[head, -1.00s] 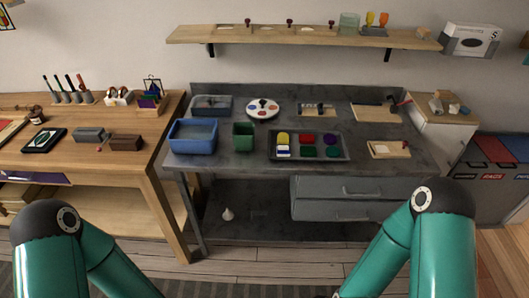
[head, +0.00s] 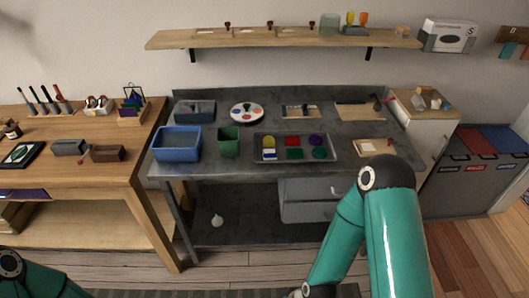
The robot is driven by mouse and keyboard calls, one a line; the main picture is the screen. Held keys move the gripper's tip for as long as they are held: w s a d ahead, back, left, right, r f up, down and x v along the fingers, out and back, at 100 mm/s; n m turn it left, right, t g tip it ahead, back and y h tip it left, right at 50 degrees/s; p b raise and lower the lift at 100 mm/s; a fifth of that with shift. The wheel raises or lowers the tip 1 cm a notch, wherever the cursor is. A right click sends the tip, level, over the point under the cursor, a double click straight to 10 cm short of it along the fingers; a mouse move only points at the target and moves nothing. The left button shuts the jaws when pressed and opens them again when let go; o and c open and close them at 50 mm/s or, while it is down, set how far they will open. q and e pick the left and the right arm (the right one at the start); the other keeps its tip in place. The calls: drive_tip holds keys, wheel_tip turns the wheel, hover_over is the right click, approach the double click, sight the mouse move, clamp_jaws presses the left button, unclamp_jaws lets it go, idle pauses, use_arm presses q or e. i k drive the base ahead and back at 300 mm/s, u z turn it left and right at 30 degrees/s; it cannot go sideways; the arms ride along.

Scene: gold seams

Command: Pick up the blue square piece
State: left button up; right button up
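A dark tray (head: 330,158) lies on the grey workbench and holds several coloured pieces. At its left front is a small blue and white piece (head: 269,155); its blue part looks squarish, but it is too small to tell its exact shape. A yellow piece (head: 268,142) is just behind it. Neither gripper shows in the head view. My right arm comes up from the bottom right and bends down, and its far end is cut off at the bottom edge. Only a bit of my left arm shows at the bottom left.
A blue bin (head: 178,145) and a green bin (head: 229,142) stand left of the tray. Behind are a round white palette (head: 247,112) and a small board (head: 299,112). A wooden board (head: 377,148) lies to the right. Drawers (head: 310,188) are below the bench top.

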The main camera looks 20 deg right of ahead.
sight(269, 154)
drive_tip(key=i, duration=0.9)
drive_tip(key=z, duration=0.05)
